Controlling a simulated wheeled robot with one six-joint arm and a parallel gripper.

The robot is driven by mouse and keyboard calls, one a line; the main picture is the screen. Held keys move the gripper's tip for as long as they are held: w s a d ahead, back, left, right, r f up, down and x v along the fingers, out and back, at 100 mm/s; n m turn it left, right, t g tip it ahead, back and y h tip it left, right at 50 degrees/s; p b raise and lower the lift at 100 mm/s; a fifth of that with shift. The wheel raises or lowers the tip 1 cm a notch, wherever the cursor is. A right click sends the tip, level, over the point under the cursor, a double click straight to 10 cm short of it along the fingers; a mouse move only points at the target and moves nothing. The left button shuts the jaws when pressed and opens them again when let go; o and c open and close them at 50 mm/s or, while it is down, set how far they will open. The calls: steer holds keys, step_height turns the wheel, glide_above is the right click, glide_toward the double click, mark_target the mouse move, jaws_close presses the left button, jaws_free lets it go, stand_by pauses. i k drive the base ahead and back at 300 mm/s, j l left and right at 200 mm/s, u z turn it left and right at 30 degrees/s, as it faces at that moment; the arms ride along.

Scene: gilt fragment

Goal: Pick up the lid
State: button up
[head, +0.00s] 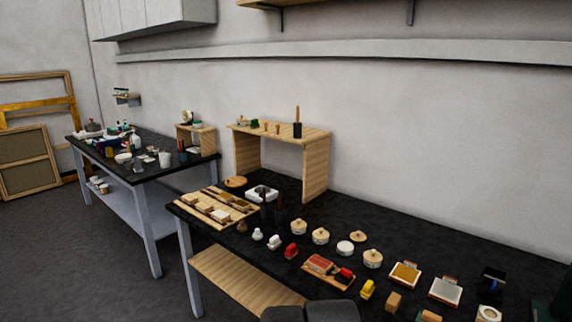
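A small round wooden lid with a knob (359,237) lies by itself on the black worktop in the head view. A white round pot (345,248) without a wooden top stands just in front of it, to the left. Three similar round pots with wooden knobbed lids stand close by: one at the left (299,227), one in the middle (320,236) and one at the right (372,259). My gripper's fingers do not show. Dark grey rounded parts at the bottom edge seem to belong to my own body.
The near black table (460,250) also holds a tray of wooden blocks (213,206), a red block, a yellow piece (367,289), two framed pads (405,274) and a wooden riser (316,170). Bare worktop lies behind the loose lid. A second cluttered table stands left.

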mark_target(358, 236)
steer(key=z, duration=0.55)
steer(key=i+j, duration=0.25)
steer(key=i, duration=0.15)
steer(key=i+j, duration=0.25)
steer(key=i, duration=0.15)
steer(key=i+j, duration=0.2)
steer(key=i, duration=0.2)
steer(key=i+j+u, duration=0.1)
steer(key=i+j, duration=0.15)
steer(key=i, duration=0.15)
